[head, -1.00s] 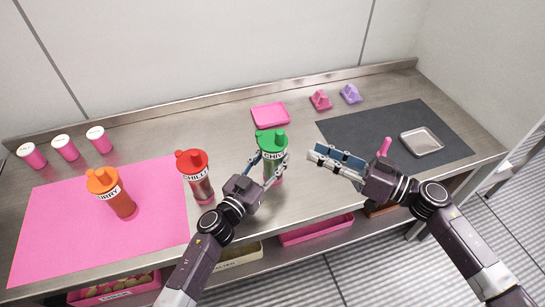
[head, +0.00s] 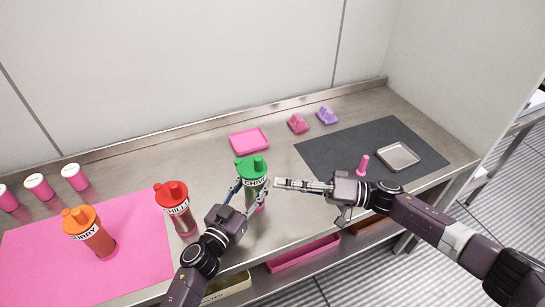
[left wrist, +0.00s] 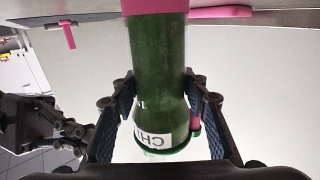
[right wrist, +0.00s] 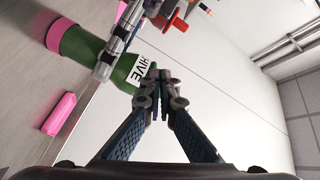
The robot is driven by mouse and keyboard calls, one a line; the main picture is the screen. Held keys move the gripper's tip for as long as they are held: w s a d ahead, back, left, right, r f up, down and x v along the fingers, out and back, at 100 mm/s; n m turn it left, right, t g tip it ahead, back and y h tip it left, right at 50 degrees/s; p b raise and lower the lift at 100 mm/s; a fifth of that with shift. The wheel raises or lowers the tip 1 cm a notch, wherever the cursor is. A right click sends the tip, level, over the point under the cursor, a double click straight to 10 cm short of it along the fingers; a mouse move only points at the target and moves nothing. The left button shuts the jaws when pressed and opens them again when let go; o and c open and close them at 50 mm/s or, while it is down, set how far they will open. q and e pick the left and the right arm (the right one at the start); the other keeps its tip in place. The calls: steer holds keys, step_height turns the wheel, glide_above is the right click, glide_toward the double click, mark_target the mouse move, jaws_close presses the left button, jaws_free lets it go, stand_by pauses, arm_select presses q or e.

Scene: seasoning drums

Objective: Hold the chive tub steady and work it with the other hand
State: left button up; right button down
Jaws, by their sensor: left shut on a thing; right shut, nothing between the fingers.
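The chive tub (head: 251,171), a green drum with a green lid and a white label, stands upright on the steel counter. My left gripper (head: 252,190) is shut around its body; the left wrist view shows a finger on each side of the green tub (left wrist: 158,70). My right gripper (head: 277,184) is shut and empty, its fingertips pointing left just right of the tub near label height. In the right wrist view the closed fingertips (right wrist: 155,85) overlap the tub's lid end (right wrist: 140,72); I cannot tell if they touch it.
The red chilli tub (head: 177,208) and the orange curry tub (head: 90,233) stand to the left, the curry tub on a pink mat (head: 40,265). A dark mat (head: 340,150) with a metal tray (head: 398,156) is at right.

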steer(key=w+d+r+m, duration=0.2)
steer(key=w+d+m, duration=0.4)
steer(key=d, duration=0.3)
steer(key=shift+w+d+r+h, duration=0.3)
steer(key=shift+w, duration=0.5)
glide_toward(252, 162)
steer(key=shift+w+a+r, duration=0.3)
steer(key=shift+a+r, duration=0.1)
steer(key=shift+a, duration=0.3)
steer(key=shift+w+a+r, duration=0.25)
steer(key=shift+a+r, duration=0.15)
steer(key=shift+a, duration=0.3)
steer(key=shift+w+a+r, duration=0.3)
steer(key=shift+a+r, duration=0.1)
steer(key=shift+a, duration=0.25)
